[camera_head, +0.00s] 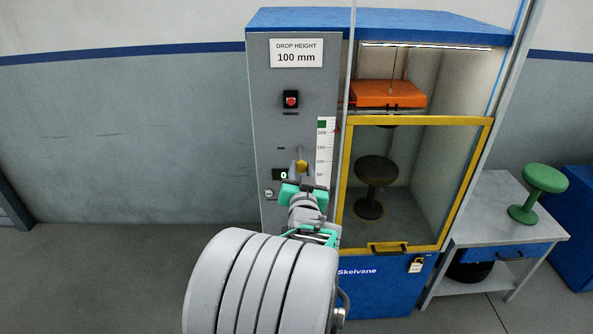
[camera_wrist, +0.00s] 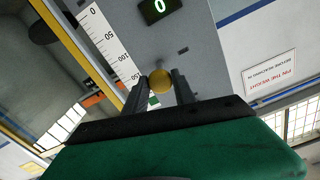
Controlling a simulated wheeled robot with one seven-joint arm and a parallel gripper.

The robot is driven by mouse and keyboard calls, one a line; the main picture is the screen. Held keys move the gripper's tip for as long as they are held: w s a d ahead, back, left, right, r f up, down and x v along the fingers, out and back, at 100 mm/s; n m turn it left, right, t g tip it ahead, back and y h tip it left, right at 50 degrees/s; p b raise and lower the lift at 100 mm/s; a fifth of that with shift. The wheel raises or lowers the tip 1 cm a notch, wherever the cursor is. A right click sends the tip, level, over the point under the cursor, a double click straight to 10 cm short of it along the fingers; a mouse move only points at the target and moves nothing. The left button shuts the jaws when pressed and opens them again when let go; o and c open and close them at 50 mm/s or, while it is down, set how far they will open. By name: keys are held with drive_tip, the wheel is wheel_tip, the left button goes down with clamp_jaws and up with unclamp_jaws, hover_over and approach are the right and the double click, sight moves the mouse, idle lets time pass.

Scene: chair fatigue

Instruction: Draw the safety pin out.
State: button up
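A yellow ball knob (camera_head: 301,165) stands out from the grey front panel of the test cabinet. In the wrist view the knob (camera_wrist: 160,80) shows between the two dark fingertips of my gripper (camera_wrist: 160,86). My gripper (camera_head: 301,172) is open, with a finger on either side of the knob; whether they touch it I cannot tell. The frames do not make clear which part is the safety pin.
A yellow-framed guard door (camera_head: 346,190) covers the lower chamber, where a dark stool (camera_head: 376,172) stands. The panel carries a red button (camera_head: 291,100), a scale (camera_head: 325,150) and a display reading 0 (camera_wrist: 158,8). A green stool (camera_head: 544,180) stands on the side table (camera_head: 490,205).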

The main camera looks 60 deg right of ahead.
drive_tip(key=o, duration=0.3)
drive_tip(key=shift+s+a, duration=0.15)
drive_tip(key=shift+o, duration=0.7)
drive_tip(key=b+v, duration=0.2)
drive_tip(key=v, duration=0.5)
drive_tip(key=shift+a, duration=0.4)
drive_tip(key=shift+s, duration=0.15)
